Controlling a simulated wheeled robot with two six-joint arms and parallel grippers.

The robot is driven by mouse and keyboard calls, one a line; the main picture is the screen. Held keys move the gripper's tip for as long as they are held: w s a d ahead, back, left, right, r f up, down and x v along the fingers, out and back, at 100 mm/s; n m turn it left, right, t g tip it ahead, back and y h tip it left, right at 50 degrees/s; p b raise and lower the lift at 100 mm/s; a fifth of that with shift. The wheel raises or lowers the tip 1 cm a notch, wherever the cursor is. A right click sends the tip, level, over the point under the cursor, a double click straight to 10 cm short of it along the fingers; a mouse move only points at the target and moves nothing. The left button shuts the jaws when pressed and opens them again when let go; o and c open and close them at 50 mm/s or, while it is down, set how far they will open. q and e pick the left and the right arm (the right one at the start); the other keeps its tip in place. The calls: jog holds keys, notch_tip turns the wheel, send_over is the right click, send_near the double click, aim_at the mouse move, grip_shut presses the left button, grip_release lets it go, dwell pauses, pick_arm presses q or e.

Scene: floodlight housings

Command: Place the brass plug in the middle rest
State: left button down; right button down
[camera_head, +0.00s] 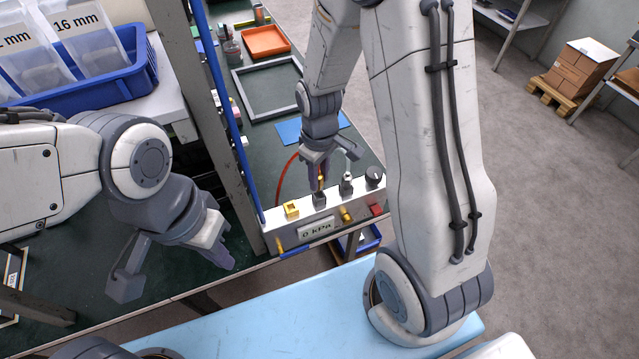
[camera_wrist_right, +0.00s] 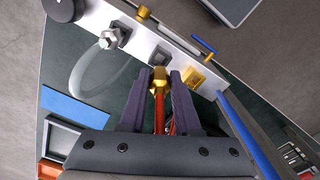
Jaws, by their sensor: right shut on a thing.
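My right gripper (camera_head: 319,178) is shut on the brass plug (camera_wrist_right: 159,76), which has a red hose (camera_wrist_right: 160,110) running back between the fingers. The plug also shows as a small brass spot in the head view. It is at the dark grey middle rest (camera_wrist_right: 159,55), which stands on the white panel (camera_head: 271,218) between a yellow rest (camera_head: 291,209) and a rest with a metal fitting (camera_head: 347,183). I cannot tell whether the plug touches the middle rest. My left gripper (camera_head: 178,267) is open and empty, at the lower left over the dark bench.
A black knob (camera_head: 374,176) is at the panel's right end, and a clear hose (camera_wrist_right: 88,68) loops from the metal fitting. A blue upright (camera_head: 228,110) stands left of the panel. A blue mat (camera_head: 289,131), grey frame (camera_head: 268,114) and orange tray (camera_head: 265,41) lie behind.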

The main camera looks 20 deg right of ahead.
aim_at(320, 186)
notch_tip(320, 186, down, 3)
jog(key=shift+s+f+p, duration=0.1)
jog(key=shift+f+p, duration=0.05)
jog(key=shift+p, duration=0.2)
jog(key=shift+f, duration=0.3)
jog(key=shift+f, duration=0.1)
jog(key=c, duration=0.6)
grip_release()
